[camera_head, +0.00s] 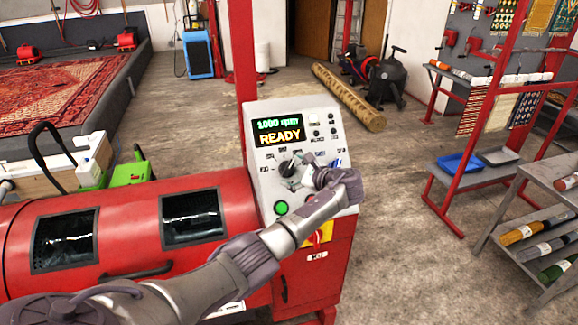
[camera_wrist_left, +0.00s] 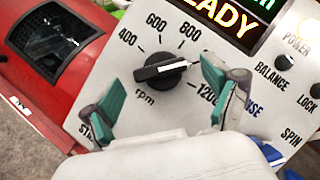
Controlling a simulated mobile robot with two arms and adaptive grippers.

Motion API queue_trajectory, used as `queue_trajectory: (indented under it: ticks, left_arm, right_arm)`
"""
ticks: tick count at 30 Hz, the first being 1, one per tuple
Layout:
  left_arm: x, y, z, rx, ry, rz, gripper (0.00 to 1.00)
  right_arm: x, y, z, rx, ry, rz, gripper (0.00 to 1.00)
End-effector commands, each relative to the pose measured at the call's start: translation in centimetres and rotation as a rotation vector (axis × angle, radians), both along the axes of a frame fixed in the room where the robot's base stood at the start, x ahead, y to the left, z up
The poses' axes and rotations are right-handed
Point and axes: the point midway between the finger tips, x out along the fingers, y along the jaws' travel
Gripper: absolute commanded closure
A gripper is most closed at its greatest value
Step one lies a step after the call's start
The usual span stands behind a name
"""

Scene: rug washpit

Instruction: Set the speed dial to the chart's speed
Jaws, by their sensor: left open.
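The speed dial is a black knob (camera_wrist_left: 165,72) on the sloped white control panel (camera_head: 345,120) of the red machine. Its white pointer line points right, between the 800 and 1200 labels; a finger covers the label there. In the head view, the dial (camera_head: 287,168) shows beside my gripper. The display (camera_head: 279,131) reads "1000 rpm" and "READY". My left gripper (camera_head: 303,177) is open at the panel. In the left wrist view, its green-padded fingers (camera_wrist_left: 163,101) stand apart on both sides below the dial, with nothing between them. I cannot make out a speed chart.
The red machine drum (camera_head: 130,225) lies left of the panel, with a green round button (camera_head: 281,208) low on the panel. A rolled rug (camera_head: 348,97) lies on the floor behind. A grey shelf cart (camera_head: 530,215) stands at right. Open floor lies between.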

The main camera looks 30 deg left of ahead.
Motion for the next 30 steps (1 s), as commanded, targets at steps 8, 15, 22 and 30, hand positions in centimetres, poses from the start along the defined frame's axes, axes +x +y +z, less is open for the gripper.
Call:
queue_trajectory:
  ticks: [8, 15, 22, 30]
  left_arm:
    - [0.7, 2.3, -0.8, 0.000, 0.000, 0.001, 0.12]
    - [0.7, 2.5, -0.9, -0.001, -0.001, 0.000, 0.12]
    - [0.7, 2.4, -0.9, 0.000, 0.000, 0.000, 0.43]
    - [0.7, 2.4, -0.9, -0.001, 0.000, 0.001, 0.73]
  right_arm:
    - [0.1, 0.1, 0.3, 0.001, -0.002, -0.001, 0.56]
    - [0.3, 0.2, 0.3, 0.002, -0.004, -0.002, 0.56]
    - [0.3, 0.2, 0.3, 0.002, -0.004, -0.002, 0.56]
    - [0.3, 0.2, 0.2, 0.002, -0.004, -0.002, 0.56]
